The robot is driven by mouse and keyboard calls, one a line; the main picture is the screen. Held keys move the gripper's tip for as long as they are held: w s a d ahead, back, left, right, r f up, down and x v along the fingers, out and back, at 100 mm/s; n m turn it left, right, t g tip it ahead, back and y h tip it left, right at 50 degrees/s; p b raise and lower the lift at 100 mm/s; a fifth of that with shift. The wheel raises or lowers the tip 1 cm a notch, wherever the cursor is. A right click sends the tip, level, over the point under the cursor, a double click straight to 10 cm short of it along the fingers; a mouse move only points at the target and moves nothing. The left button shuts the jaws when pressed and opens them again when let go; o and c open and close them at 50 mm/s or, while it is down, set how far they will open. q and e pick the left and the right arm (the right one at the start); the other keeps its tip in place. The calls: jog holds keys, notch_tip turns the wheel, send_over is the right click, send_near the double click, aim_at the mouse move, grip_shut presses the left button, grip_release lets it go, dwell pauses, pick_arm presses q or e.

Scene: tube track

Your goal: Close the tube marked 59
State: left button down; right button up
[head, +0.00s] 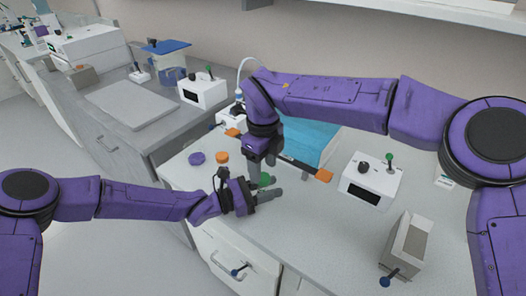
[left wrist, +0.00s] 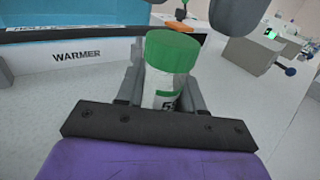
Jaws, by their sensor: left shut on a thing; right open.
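A clear tube with a white label (left wrist: 160,98) stands between the fingers of my left gripper (head: 268,197), which is shut on it. A green cap (left wrist: 170,52) sits at the tube's top; it also shows in the head view (head: 266,180). Only part of the label shows, beginning with what looks like a 5; the rest is hidden. I cannot tell how tightly the cap is seated. My right gripper (head: 262,165) is open just above the cap, pointing down. Its two grey fingers show at the top of the left wrist view (left wrist: 195,14), apart from the cap.
A teal-topped warmer (head: 318,145) is behind the grippers. An orange cap (head: 222,157) and a purple cap (head: 196,158) lie on the bench at left. A white device (head: 371,184) with a green knob and a grey box (head: 404,245) stand at right.

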aim_at(263, 177)
jog(key=shift+f, duration=1.5)
grip_shut()
jog(key=shift+o, duration=0.7)
grip_release()
notch_tip(263, 177, up, 12)
